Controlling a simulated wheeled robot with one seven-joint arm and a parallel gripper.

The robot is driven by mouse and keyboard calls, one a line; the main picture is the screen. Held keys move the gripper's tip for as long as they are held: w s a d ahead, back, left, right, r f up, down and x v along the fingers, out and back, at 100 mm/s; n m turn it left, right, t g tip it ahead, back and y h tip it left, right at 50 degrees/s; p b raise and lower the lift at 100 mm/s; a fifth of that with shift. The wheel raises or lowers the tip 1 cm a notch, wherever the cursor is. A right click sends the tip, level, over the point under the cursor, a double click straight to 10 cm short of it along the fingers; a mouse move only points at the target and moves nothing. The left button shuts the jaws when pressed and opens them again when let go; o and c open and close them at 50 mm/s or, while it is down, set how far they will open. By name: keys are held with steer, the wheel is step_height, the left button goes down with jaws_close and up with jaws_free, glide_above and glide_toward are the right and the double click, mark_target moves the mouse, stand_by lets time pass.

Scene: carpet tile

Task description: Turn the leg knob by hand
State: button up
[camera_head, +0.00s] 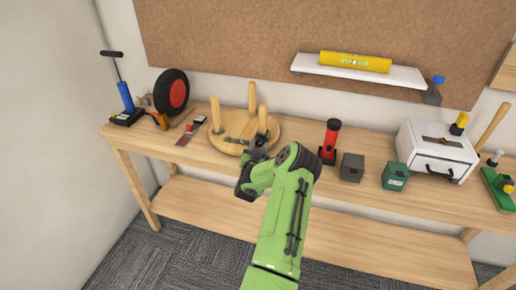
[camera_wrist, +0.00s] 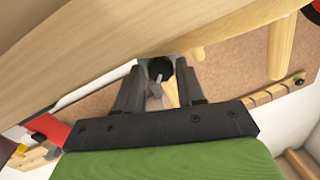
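A round wooden disc (camera_head: 232,140) with upright wooden legs lies on the workbench, left of the middle. My gripper (camera_head: 258,146) is at its near right side, by the front leg (camera_head: 262,118); my wrist partly hides the spot. In the wrist view the two fingers of my gripper (camera_wrist: 162,78) stand apart, with a dark round knob (camera_wrist: 161,67) between their tips. A small grey pin-like part shows just below the knob. I cannot tell whether the fingers press on the knob or only stand around it.
Left of the disc are a red-hubbed wheel (camera_head: 171,92), a blue-handled pump (camera_head: 126,100) and a red tool (camera_head: 186,136). To the right stand a red flashlight (camera_head: 330,140), a grey block (camera_head: 352,167), a green box (camera_head: 395,176) and a white drawer box (camera_head: 438,150). A shelf (camera_head: 358,74) hangs above.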

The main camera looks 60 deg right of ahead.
steer(key=c, duration=0.6)
steer(key=p, duration=0.1)
steer(key=n+p, duration=0.1)
steer(key=p, duration=0.1)
steer(key=shift+a+r+n, duration=0.1)
steer(key=shift+r+n, duration=0.2)
steer(key=shift+f+n+p, duration=0.1)
steer(key=shift+n+p, duration=0.5)
steer(key=shift+p, duration=0.2)
steer(key=shift+f, duration=0.2)
